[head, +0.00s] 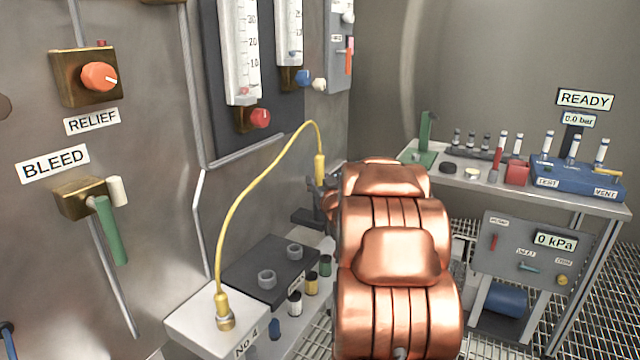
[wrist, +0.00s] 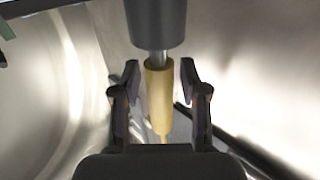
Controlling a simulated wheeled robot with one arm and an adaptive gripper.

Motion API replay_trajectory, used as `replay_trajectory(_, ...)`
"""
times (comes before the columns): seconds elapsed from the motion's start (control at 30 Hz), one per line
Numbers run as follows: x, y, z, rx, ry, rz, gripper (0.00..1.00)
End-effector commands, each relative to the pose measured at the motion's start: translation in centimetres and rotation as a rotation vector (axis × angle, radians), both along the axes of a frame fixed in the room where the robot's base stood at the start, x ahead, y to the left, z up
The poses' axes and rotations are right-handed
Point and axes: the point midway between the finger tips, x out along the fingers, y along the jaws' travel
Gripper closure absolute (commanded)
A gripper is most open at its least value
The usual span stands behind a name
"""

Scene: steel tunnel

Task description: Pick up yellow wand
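The yellow wand (head: 319,168) stands roughly upright beyond the white box, at the end of a yellow cable that arches over from that box. In the wrist view, the wand (wrist: 159,92) is between the two fingers of my gripper (wrist: 160,76), with a visible gap on each side. My gripper is open around it. A short grey metal section joins the wand to a dark cylinder (wrist: 156,22) at the top of the wrist view. In the head view, my copper arm hides most of the gripper and the wand's lower end.
The white box (head: 190,325) holds the cable's other end. A dark block (head: 255,270) with two grey rings and several small capped bottles sit nearby. A steel wall with gauges and valves is on the left. A bench (head: 480,185) with instruments stands at the right.

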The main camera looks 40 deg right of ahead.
Motion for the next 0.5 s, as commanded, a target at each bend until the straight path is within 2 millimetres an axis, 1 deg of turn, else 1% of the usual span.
replay_trajectory(0.03, 0.0, -0.01, 0.0, 0.0, 0.0, 0.0, 0.65)
replay_trajectory(0.07, -0.01, 0.0, -0.01, 0.0, 0.0, 0.0, 0.68)
replay_trajectory(0.37, -0.03, -0.01, -0.02, 0.0, 0.0, 0.0, 0.99)
replay_trajectory(0.5, -0.03, -0.01, -0.01, 0.0, 0.0, 0.0, 1.0)
